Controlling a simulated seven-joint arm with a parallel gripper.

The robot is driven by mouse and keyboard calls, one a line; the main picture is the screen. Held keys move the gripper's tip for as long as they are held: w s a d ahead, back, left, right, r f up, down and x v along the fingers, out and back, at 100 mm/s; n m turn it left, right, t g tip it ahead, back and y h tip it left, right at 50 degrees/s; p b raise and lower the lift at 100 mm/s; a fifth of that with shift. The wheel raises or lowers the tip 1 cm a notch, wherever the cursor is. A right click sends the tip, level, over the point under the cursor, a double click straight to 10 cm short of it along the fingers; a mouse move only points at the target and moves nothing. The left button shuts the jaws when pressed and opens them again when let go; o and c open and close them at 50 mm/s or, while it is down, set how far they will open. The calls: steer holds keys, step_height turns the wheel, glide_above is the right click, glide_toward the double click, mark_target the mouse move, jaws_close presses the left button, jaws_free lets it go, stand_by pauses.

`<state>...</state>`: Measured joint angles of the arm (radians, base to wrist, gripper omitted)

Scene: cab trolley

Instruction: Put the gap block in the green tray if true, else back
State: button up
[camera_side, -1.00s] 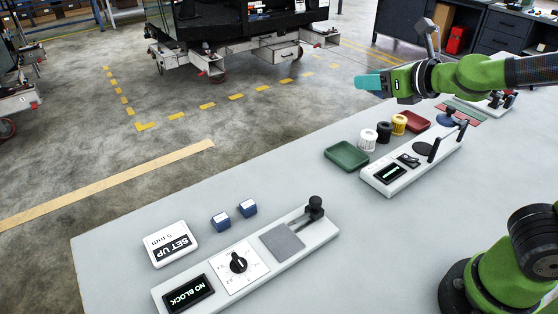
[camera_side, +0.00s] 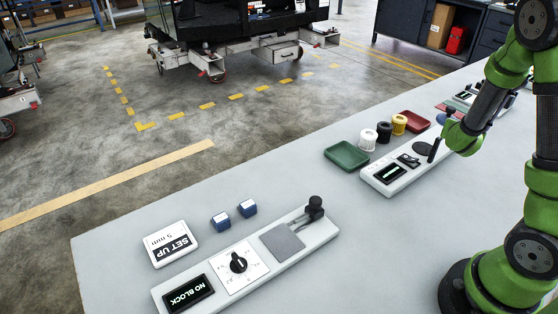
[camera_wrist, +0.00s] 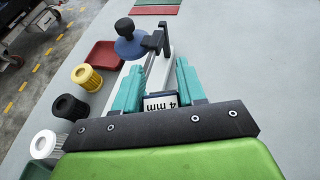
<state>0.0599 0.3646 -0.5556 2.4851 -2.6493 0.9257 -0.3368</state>
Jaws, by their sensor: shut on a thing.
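My gripper (camera_wrist: 160,82) has teal fingers either side of a block (camera_wrist: 160,102) whose label reads "4 mm"; it is shut on this gap block. The gripper points toward the far measuring device, with its black post and blue disc (camera_wrist: 131,46). In the side view my arm hides the gripper and held block. The green tray (camera_side: 346,156) stands left of the far device; it shows partly at the lower left of the wrist view (camera_wrist: 36,171). Its visible floor is empty. Two blue blocks (camera_side: 220,222) (camera_side: 247,208) lie near the front.
A red tray (camera_side: 416,122) and white, black and yellow spools (camera_side: 368,139) stand beyond the green tray. The near device (camera_side: 238,262) has a dial and reads "NO BLOCK". A card (camera_side: 170,244) reads "SET UP 5 mm". The table between the devices is clear.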

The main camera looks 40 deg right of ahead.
steer(key=s+d+f+m+g, duration=0.1)
steer(key=s+f, duration=0.1)
steer(key=s, duration=0.1)
steer(key=s+d+f+m+g, duration=0.1)
steer(key=s+f, duration=0.1)
steer(key=s, duration=0.1)
steer(key=s+d+f+m+g, duration=0.1)
steer(key=s+d+f+g, duration=0.1)
steer(key=s, duration=0.1)
steer(key=shift+f+m+h, duration=0.1)
steer(key=shift+m+h, duration=0.2)
steer(key=shift+h, duration=0.1)
steer(key=shift+s+d+f, duration=0.15)
steer(key=shift+s+d, duration=0.05)
steer(key=shift+d, duration=0.05)
glide_above(480, 152)
steer(key=shift+s+a+f, duration=0.2)
steer(key=shift+a+f, duration=0.2)
steer(key=shift+f, duration=0.35)
steer(key=f, duration=0.2)
steer(key=shift+w+d+f, duration=0.15)
steer(key=shift+d+f, duration=0.2)
steer(key=shift+d, duration=0.05)
steer(key=shift+f, duration=0.45)
steer(key=shift+f, duration=0.15)
